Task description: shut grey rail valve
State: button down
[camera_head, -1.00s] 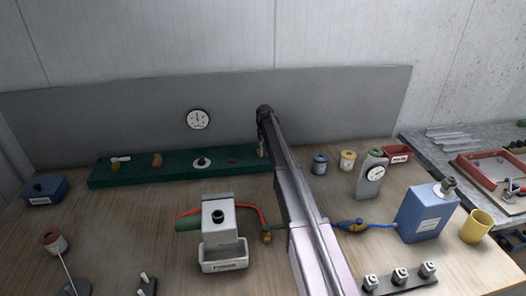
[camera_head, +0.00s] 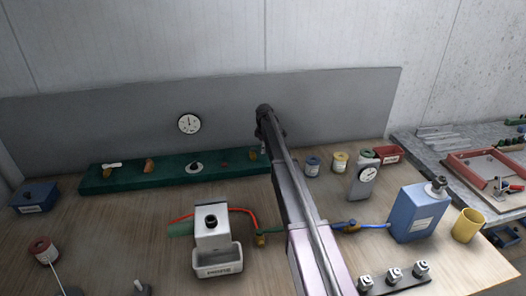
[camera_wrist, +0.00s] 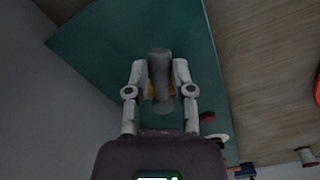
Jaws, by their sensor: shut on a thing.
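The grey rail valve's lever (camera_wrist: 159,58) stands between my fingers in the wrist view, with a bit of yellow body behind it. My gripper (camera_wrist: 160,80) is shut on this grey lever, one finger on each side. The valve sits on the dark green rail (camera_wrist: 110,45). In the head view the rail (camera_head: 120,182) runs along the foot of the grey back panel. The valve (camera_head: 252,154) shows only partly there, at the rail's right end beside my arm. My gripper is hidden behind the arm in the head view. The lever's exact angle to the valve body is unclear.
Other rail fittings include a white-handled valve (camera_head: 112,164) and an orange one (camera_head: 150,166). A round gauge (camera_head: 189,124) hangs above. A white box (camera_head: 212,228) with a red hose stands in front; a blue canister (camera_head: 420,212) stands right.

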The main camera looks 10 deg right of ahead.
jog(key=n, duration=0.1)
jog(key=w+n, duration=0.1)
jog(key=n, duration=0.1)
jog(key=w+n, duration=0.1)
jog(key=shift+w+d+n, duration=0.15)
jog(key=shift+d+n, duration=0.1)
jog(key=shift+n, duration=0.15)
jog(key=shift+c, duration=2.4)
grip_release()
